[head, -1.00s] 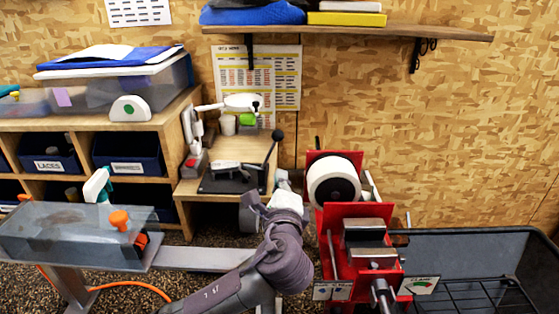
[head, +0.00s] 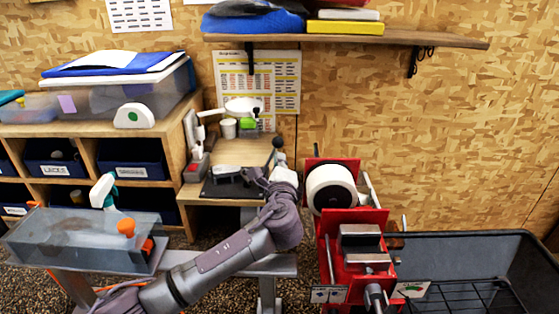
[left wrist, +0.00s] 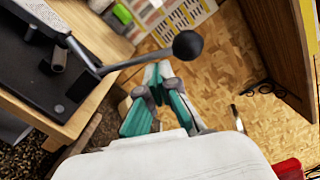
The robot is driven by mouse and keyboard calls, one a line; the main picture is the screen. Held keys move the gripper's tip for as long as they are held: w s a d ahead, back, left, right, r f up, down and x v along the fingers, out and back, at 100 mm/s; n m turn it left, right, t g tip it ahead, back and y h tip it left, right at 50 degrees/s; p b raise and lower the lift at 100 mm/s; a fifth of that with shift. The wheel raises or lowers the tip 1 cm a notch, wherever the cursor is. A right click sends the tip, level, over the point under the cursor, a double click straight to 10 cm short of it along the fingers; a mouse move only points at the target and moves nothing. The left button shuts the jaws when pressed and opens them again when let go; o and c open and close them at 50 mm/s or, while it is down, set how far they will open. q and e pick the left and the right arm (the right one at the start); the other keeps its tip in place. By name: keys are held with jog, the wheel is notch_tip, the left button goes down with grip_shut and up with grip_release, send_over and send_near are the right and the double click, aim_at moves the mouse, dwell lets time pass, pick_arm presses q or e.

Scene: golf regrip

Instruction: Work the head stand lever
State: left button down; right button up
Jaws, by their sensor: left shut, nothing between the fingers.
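The lever has a black ball knob (head: 278,142), which also shows large in the left wrist view (left wrist: 188,45). Its thin dark rod slants up from a black base plate (head: 228,187) on a small wooden stand. My left gripper (left wrist: 158,72), with teal finger pads, is shut and empty. In the left wrist view its fingertips are just below the knob and rod; whether they touch is not clear. In the head view my left wrist hides part of the stand's right side. My right gripper is not in view.
A red machine with a white roll (head: 331,188) and a metal vise (head: 361,238) stands right of my left arm. A grey bin (head: 470,262) is at the right. A clear tank (head: 85,240) is at the left. A wooden shelf (head: 400,38) hangs above.

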pick_arm(q)
jog(key=shift+a+r+n+b, duration=0.35)
jog(key=shift+a+n, duration=0.2)
jog(key=shift+n, duration=0.1)
jog(key=shift+a+r+n+b, duration=0.3)
jog(key=shift+a+n, duration=0.2)
jog(key=shift+n, duration=0.15)
jog(key=shift+f, duration=0.1)
